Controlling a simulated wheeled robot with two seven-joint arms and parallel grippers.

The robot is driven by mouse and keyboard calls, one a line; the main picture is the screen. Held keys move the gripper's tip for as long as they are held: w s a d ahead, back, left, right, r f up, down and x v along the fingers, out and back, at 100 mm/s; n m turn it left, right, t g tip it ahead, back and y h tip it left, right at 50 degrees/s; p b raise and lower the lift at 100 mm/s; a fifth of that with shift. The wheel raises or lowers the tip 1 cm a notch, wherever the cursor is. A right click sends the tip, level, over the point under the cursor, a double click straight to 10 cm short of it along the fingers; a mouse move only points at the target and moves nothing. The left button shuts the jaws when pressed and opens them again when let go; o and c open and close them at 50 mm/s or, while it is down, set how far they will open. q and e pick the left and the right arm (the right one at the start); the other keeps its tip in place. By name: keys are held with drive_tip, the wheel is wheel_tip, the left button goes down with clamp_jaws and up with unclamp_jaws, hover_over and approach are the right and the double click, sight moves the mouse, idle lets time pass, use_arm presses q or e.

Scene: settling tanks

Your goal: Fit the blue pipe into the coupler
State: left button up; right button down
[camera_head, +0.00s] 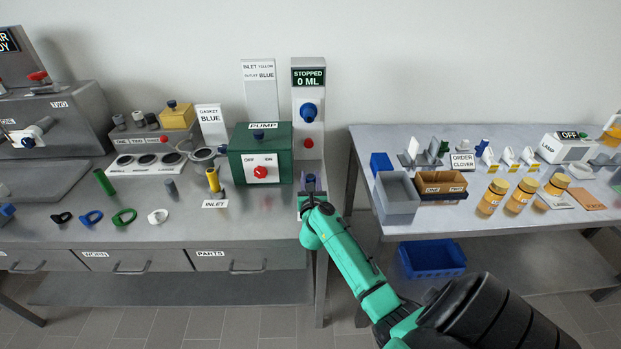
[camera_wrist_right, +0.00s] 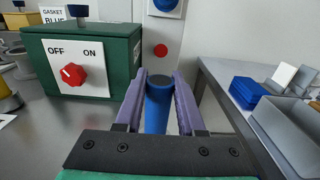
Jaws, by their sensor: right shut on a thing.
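My right gripper (camera_head: 311,186) is at the right end of the left bench, in front of the meter column. In the right wrist view its two purple fingers (camera_wrist_right: 159,105) are shut on the blue pipe (camera_wrist_right: 158,108), which has a dark top end. In the head view the gripper mostly hides the pipe. A coupler under the pipe is hidden, so I cannot tell whether the two touch. The green pump (camera_head: 261,152) stands just left of the gripper, its red dial (camera_head: 260,171) toward OFF. A yellow pipe (camera_head: 213,180) stands upright behind the INLET label. My left gripper is out of view.
The meter column (camera_head: 309,78) reads STOPPED 0 ML and carries a blue knob (camera_head: 308,109). A green pipe (camera_head: 105,183), a grey pipe (camera_head: 170,188) and several gasket rings lie left. A gap separates this bench from the right table (camera_head: 440,219), with its grey bin (camera_head: 397,200).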

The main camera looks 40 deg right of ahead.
drive_tip(key=shift+f+b, duration=0.75)
drive_tip(key=shift+f, duration=0.25)
drive_tip(key=shift+c, duration=2.2)
unclamp_jaws()
drive_tip(key=b+v, duration=0.1)
drive_tip(key=v, duration=1.3)
drive_tip(key=shift+s+a, duration=0.2)
drive_tip(key=shift+s, duration=0.05)
drive_tip(key=shift+r, duration=0.15)
